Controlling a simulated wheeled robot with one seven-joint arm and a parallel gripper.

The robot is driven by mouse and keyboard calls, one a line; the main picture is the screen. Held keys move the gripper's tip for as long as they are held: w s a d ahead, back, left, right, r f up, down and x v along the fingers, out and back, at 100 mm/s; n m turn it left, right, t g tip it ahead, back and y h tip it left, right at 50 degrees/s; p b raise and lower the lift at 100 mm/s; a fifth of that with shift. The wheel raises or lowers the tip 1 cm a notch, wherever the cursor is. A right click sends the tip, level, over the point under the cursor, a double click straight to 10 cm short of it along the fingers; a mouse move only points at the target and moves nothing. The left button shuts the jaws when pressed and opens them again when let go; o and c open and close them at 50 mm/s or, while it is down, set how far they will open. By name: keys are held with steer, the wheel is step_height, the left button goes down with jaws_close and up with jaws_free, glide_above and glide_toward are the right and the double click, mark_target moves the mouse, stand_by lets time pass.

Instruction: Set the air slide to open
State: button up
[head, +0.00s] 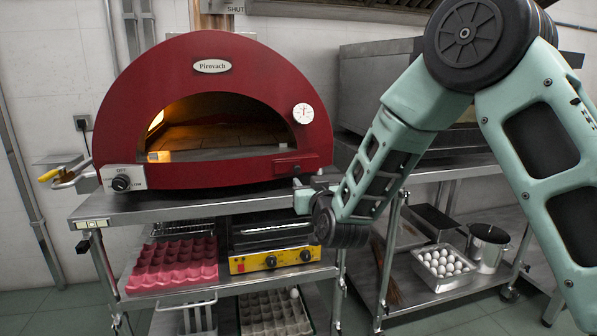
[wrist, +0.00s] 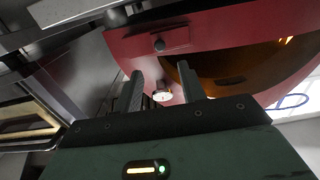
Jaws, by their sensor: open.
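The oven (head: 213,65) is a red dome with an open, glowing mouth. A small red plate (head: 286,164), which looks like the air slide, is on its lower right front. In the wrist view, which looks upside down, this plate (wrist: 175,36) carries a small dark knob (wrist: 158,45). I cannot read any open or shut marking on it. My gripper (head: 312,183) is in front of the oven's lower right corner, partly hidden by my arm. In the wrist view my gripper (wrist: 160,80) has its two fingers apart and empty, pointing towards the oven front, apart from the knob.
A round white dial (head: 303,113) is above the plate. A knob marked OFF (head: 121,183) is at the oven's lower left. A SHUT label (head: 236,9) shows at the top. The steel stand (head: 200,208) has a yellow-fronted appliance (head: 270,261) and egg trays below. A second oven stands right, behind my arm.

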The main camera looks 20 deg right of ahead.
mark_target(298, 169)
steer(key=w, duration=1)
steer(key=shift+w, duration=0.2)
steer(key=shift+d, duration=0.1)
jaws_close()
